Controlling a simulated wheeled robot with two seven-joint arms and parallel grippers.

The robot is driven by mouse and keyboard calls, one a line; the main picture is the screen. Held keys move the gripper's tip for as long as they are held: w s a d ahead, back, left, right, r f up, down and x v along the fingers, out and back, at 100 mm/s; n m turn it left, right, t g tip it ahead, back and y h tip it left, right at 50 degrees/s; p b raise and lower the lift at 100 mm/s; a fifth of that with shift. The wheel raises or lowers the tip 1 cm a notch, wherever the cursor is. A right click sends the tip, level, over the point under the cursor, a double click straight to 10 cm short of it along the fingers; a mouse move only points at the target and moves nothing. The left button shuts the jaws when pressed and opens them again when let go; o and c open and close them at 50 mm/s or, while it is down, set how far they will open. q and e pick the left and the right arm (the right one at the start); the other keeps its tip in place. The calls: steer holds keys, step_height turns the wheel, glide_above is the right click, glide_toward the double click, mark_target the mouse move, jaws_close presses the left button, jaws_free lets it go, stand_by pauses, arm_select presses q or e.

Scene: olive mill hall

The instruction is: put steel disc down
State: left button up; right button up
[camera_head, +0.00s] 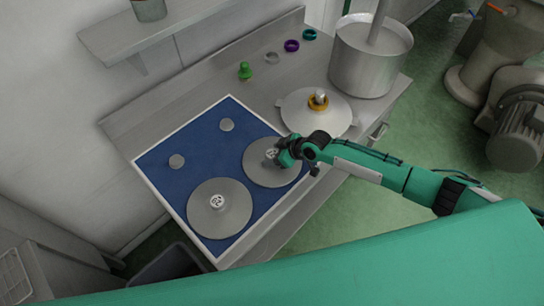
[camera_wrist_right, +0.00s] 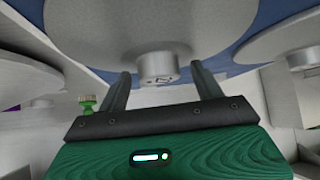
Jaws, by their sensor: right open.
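A steel disc (camera_head: 262,175) with a short, marked centre knob lies on the blue mat (camera_head: 205,146) with a white border. My right gripper (camera_head: 281,158) is at this disc's knob. In the right wrist view the same disc (camera_wrist_right: 150,28) fills the top, and its knob (camera_wrist_right: 157,66) is between the tips of my open right gripper (camera_wrist_right: 162,82), with a gap on each side. A second steel disc (camera_head: 230,218) with a marked knob lies nearer on the mat. A third disc (camera_head: 297,104) with a gold ring around its knob is on the counter. My left gripper is not in view.
A large steel pot (camera_head: 370,62) stands at the counter's back right. A green knob-shaped piece (camera_head: 245,71) and grey, purple (camera_head: 291,46) and green rings line the back. A motor (camera_head: 517,135) is at far right.

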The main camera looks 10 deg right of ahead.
steer(key=shift+f, duration=0.1)
steer(key=c, duration=1.3)
steer(key=shift+w, duration=0.1)
steer(key=shift+c, duration=0.3)
